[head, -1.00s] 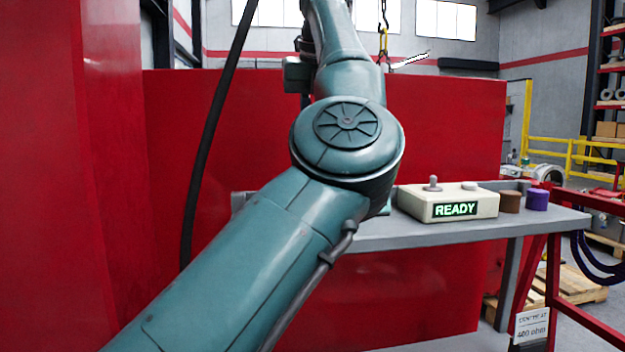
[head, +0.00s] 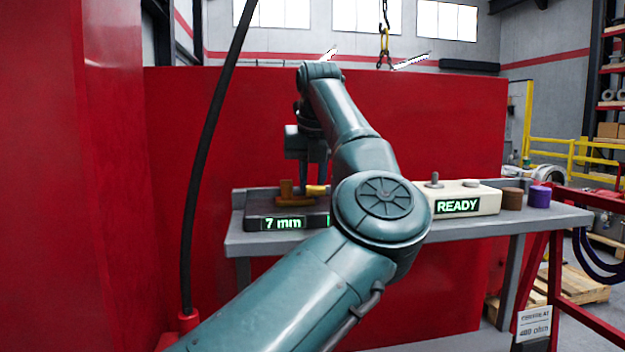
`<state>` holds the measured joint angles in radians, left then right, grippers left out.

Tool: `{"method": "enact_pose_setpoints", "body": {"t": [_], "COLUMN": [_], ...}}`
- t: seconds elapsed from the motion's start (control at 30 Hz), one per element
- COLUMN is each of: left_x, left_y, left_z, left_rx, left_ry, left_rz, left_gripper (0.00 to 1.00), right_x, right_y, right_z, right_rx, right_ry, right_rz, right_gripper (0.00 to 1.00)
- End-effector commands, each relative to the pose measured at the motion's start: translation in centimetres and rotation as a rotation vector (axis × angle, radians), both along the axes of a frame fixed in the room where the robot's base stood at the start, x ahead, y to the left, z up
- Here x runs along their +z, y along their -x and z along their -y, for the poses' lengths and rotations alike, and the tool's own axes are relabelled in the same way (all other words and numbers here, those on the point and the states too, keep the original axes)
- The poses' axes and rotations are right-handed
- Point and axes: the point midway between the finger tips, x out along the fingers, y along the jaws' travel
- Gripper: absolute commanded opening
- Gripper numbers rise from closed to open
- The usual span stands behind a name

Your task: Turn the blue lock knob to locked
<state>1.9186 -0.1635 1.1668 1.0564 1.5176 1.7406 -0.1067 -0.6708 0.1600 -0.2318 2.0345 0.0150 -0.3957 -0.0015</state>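No blue lock knob shows in the head view. A dark box (head: 260,224) with a lit "7 mm" display stands at the left of the grey bench, with orange-brown and yellow parts (head: 287,194) on top. My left gripper (head: 313,184) points down over this box, its fingertips close to the yellow part. Whether it touches or holds anything cannot be told at this size. My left forearm and elbow hide the right part of the box and a second lit display. My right gripper is out of view.
The grey bench (head: 520,222) also bears a cream box (head: 470,192) reading "READY" with a small lever, a brown cylinder (head: 511,199) and a purple cylinder (head: 539,197). A red wall (head: 440,110) stands behind. A black cable (head: 205,150) hangs at the left.

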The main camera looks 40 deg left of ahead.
Motion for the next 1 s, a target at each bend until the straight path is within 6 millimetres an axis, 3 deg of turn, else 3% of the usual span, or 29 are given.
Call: {"method": "enact_pose_setpoints", "body": {"t": [0.27, 0.53, 1.0], "left_x": [-0.14, -0.11, -0.12], "left_y": [-0.04, -0.04, 0.04], "left_z": [-0.04, -0.03, -0.11], "left_rx": [0.0, 0.0, -0.058], "left_ry": [0.0, 0.0, 0.0], "left_rz": [0.0, 0.0, 0.002], "left_gripper": [0.21, 0.0, 0.0], "right_x": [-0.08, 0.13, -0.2], "right_y": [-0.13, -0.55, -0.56], "right_z": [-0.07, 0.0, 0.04], "right_rx": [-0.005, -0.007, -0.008], "right_ry": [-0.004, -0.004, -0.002], "right_rz": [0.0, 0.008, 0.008], "right_gripper": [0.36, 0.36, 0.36]}}
